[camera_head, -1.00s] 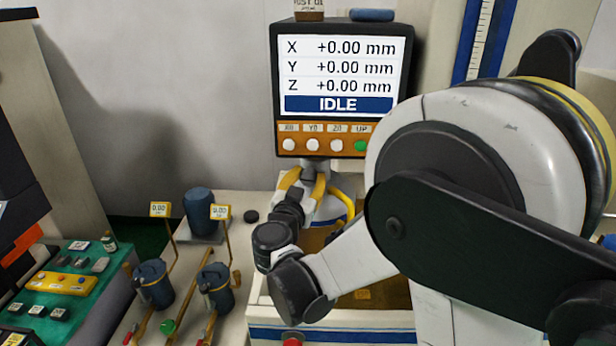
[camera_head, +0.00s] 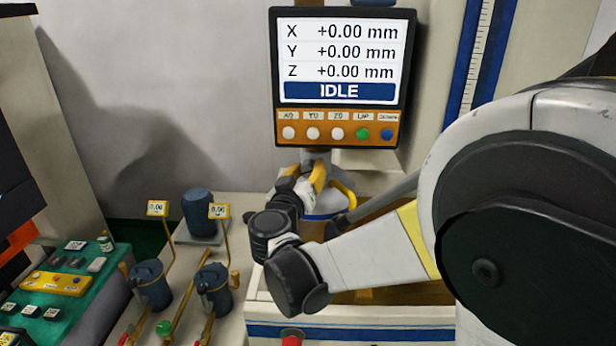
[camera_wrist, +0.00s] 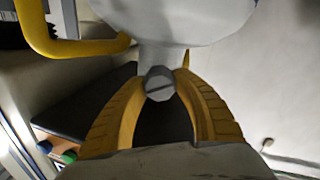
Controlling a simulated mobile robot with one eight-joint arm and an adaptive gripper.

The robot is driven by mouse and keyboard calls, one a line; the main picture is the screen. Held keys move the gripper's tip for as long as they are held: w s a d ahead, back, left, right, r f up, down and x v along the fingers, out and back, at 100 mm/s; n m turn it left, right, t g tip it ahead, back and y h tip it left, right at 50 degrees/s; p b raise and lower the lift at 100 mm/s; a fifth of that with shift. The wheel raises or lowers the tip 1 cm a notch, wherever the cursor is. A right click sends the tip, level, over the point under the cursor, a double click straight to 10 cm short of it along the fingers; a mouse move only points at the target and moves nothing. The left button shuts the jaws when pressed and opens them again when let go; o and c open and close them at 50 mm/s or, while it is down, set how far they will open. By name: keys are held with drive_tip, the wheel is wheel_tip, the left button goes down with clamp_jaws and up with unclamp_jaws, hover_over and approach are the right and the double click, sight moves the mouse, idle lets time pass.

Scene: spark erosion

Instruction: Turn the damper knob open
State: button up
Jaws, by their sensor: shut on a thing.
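The damper knob (camera_wrist: 159,83) is a small grey round knob on a pale grey body (camera_wrist: 175,18) in the wrist view. A thin dark line crosses its face at a slant. My gripper (camera_wrist: 160,88) has its two yellow fingers closed on either side of the knob, near their tips. In the head view my gripper (camera_head: 304,176) is below the display, beside a yellow curved pipe (camera_head: 344,196). The knob is hidden there by the gripper and wrist.
The display (camera_head: 340,60) reads IDLE above a row of buttons. Two dark canisters (camera_head: 152,286) with small gauges stand left of my wrist. A red button (camera_head: 292,337) is at the front. The yellow pipe (camera_wrist: 75,48) runs close to my fingers in the wrist view.

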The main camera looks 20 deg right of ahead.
drive_tip(key=n+b, duration=0.3)
drive_tip(key=n, duration=0.3)
drive_tip(key=shift+f+n, duration=0.15)
drive_tip(key=shift+n, duration=0.15)
drive_tip(key=n+b, duration=0.2)
drive_tip(key=n, duration=0.4)
drive_tip(key=shift+a+b, duration=0.1)
drive_tip(key=shift+b, duration=0.25)
drive_tip(key=o, duration=1.2)
